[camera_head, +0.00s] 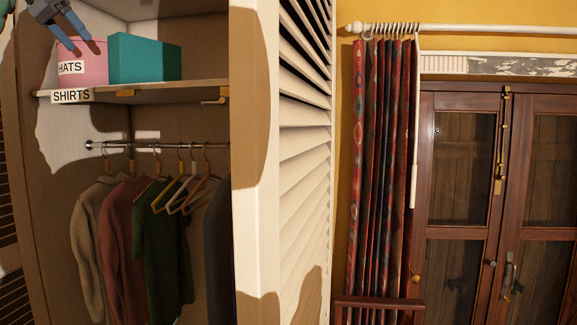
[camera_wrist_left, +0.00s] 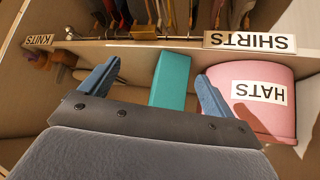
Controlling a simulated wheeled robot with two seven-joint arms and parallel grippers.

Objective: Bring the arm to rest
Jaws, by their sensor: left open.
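My left gripper (camera_head: 84,47) comes in at the top left of the head view, in front of the upper part of the pink HATS box (camera_head: 82,72). Its two blue fingers are apart with nothing held; they also show in the left wrist view (camera_wrist_left: 158,72). The wrist view shows the teal box (camera_wrist_left: 171,80) in the gap between the fingers, seemingly beyond them, and the pink box (camera_wrist_left: 262,106) beside the right finger. I cannot tell whether that finger touches the pink box. My right gripper is not in view.
The shelf (camera_head: 190,88) carries the pink box and the teal box (camera_head: 145,58). Below it, several garments hang on a rail (camera_head: 170,144). A louvred door (camera_head: 305,150) stands to the right, then a patterned curtain (camera_head: 380,170) and wooden glazed doors (camera_head: 505,235).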

